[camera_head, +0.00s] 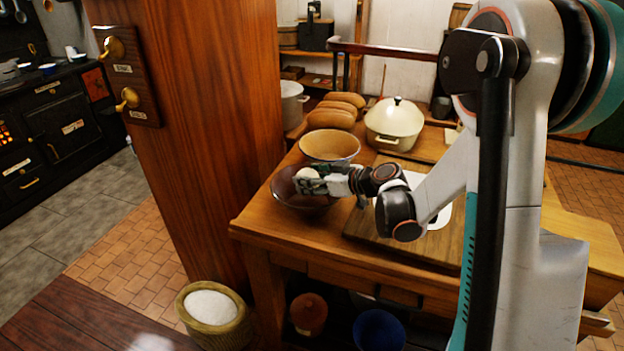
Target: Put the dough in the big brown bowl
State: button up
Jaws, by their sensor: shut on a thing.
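The big brown bowl (286,193) is dark and glossy and stands at the left front corner of the wooden table. My gripper (317,181) reaches in from the right, over the bowl's opening. It is shut on the pale, rounded dough (307,174), of which only the left part shows past the fingers. The dough is over the inside of the brown bowl; I cannot tell whether it touches the bowl. My gripper and wrist hide the bowl's right side.
A tan bowl (330,145) with a pale outside stands just behind the brown bowl. A lidded cream pot (394,123) and several loaves (331,117) are farther back. A wooden board (377,231) lies right of the bowl. A wooden post (215,130) rises left of the table (263,233).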

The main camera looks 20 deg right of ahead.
jog(key=shift+f+b, duration=0.45)
jog(key=shift+f, duration=0.1)
jog(key=o, duration=1.3)
jog(key=shift+r, duration=0.1)
jog(key=shift+r+p, duration=0.5)
jog(key=shift+p, duration=0.05)
jog(key=p+v, duration=0.3)
jog(key=v, duration=0.9)
